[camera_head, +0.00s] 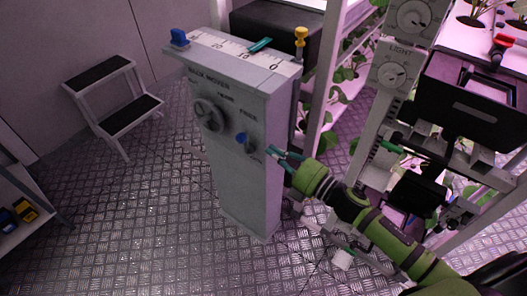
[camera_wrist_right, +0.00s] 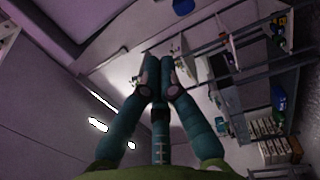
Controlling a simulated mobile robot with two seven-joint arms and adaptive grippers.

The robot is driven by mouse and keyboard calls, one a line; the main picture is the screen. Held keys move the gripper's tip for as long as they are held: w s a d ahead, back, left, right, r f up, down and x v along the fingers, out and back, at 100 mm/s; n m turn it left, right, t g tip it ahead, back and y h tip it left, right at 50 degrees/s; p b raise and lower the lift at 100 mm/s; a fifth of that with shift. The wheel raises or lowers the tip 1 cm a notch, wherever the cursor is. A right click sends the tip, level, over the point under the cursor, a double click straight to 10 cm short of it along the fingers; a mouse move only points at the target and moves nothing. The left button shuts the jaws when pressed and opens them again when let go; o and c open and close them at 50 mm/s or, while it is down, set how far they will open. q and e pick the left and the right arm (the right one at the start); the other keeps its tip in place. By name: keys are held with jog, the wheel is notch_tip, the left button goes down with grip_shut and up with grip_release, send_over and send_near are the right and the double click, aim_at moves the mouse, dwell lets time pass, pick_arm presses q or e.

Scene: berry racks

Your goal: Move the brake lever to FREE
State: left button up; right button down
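The brake lever (camera_head: 241,138) has a blue knob on the front face of a grey cabinet (camera_head: 236,195). Its knob sits between the FREE label (camera_head: 248,113) above and a lower label (camera_head: 256,156), small and hard to read, which looks like LOCK. My right gripper (camera_head: 270,153) has teal fingers and is just right of and below the knob, near the lower label. I see no contact with the knob. In the wrist view, the right fingers (camera_wrist_right: 163,66) come close together with a narrow gap and hold nothing visible. My left gripper is not in view.
A round handwheel (camera_head: 209,114) is left of the lever. A step stool (camera_head: 113,98) stands left. Plant racks (camera_head: 317,75) crowd the right.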

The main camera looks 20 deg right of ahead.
jog(key=shift+d+v, duration=0.2)
jog(key=shift+v, duration=2.35)
jog(key=d+f+m+g+h+p, duration=0.1)
jog(key=d+f+m+h, duration=0.3)
jog(key=f, duration=0.4)
jog(key=d+f+m+g+h+p, duration=0.1)
jog(key=d+f+m+h, duration=0.3)
jog(key=f, duration=0.3)
jog(key=s+d+f+m+g+h+p, duration=0.25)
jog(key=s+f+m, duration=0.35)
jog(key=f, duration=0.6)
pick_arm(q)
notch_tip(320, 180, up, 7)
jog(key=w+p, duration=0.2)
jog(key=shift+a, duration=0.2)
pick_arm(e)
jog(key=s+a+f+m+g, duration=0.2)
jog(key=s+f, duration=0.3)
jog(key=s, duration=0.5)
jog(key=s+a+f+m+g, duration=0.3)
jog(key=s+f+g, duration=0.1)
jog(key=s, duration=0.6)
jog(key=s+a+f+m+g, duration=0.2)
jog(key=s+f, duration=0.4)
jog(key=s, duration=0.5)
jog(key=shift+a+f+m+g, duration=0.35)
jog(key=shift+m+g, duration=0.35)
jog(key=shift+g, duration=0.35)
